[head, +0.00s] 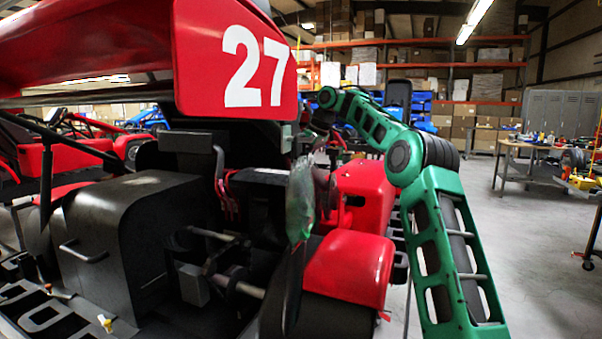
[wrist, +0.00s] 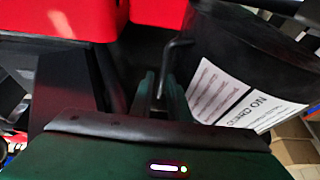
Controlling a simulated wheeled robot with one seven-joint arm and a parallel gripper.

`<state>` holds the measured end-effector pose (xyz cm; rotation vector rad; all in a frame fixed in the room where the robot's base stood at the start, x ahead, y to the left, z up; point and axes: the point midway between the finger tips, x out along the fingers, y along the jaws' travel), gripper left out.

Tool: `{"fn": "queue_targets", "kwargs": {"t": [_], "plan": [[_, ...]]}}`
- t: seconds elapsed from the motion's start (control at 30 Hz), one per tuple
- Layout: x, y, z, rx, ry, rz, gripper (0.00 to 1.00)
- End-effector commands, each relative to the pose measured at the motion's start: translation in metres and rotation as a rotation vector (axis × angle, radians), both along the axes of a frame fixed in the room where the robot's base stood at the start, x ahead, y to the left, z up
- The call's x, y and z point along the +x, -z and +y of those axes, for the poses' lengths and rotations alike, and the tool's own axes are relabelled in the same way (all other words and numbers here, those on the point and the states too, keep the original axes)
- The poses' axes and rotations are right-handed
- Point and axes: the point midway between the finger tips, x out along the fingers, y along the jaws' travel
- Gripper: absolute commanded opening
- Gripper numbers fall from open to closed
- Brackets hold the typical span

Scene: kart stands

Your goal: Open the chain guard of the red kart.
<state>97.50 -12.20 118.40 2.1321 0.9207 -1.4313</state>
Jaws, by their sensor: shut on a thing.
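The red kart (head: 345,270) fills the left and middle of the head view, with a white 27 on its red wing (head: 238,62). In the wrist view, a black guard (wrist: 245,50) with white labels, one reading "GUARD ON", stands at the right. A thin dark handle bar (wrist: 177,52) runs beside it. My gripper (wrist: 160,88) is shut on this handle, its fingers on either side at the bar's lower end.
A black box (head: 150,225) with its own bar handle stands on the kart at left. Red bodywork (wrist: 60,15) lies close to my gripper in the wrist view. Clear floor (head: 520,240) lies at right, before a workbench (head: 545,150). Shelves line the back.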

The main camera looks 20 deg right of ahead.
Motion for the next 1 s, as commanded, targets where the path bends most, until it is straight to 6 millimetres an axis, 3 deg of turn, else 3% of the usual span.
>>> {"fn": "queue_targets", "kwargs": {"t": [0.03, 0.07, 0.1, 0.17, 0.3, 0.4, 1.0], "plan": [[0.004, 0.004, -0.016, -0.001, 0.031, 0.0, 0.0], [0.005, 0.005, -0.016, -0.001, 0.03, 0.0, 0.18], [0.004, 0.005, -0.016, -0.001, 0.03, 0.001, 0.27], [0.004, 0.005, -0.015, -0.002, 0.029, 0.004, 0.28], [0.0, 0.002, -0.01, -0.002, 0.024, 0.002, 0.39], [-0.005, -0.003, -0.009, -0.003, 0.021, -0.003, 0.28], [-0.011, -0.013, -0.007, -0.004, 0.018, -0.012, 0.28]]}}
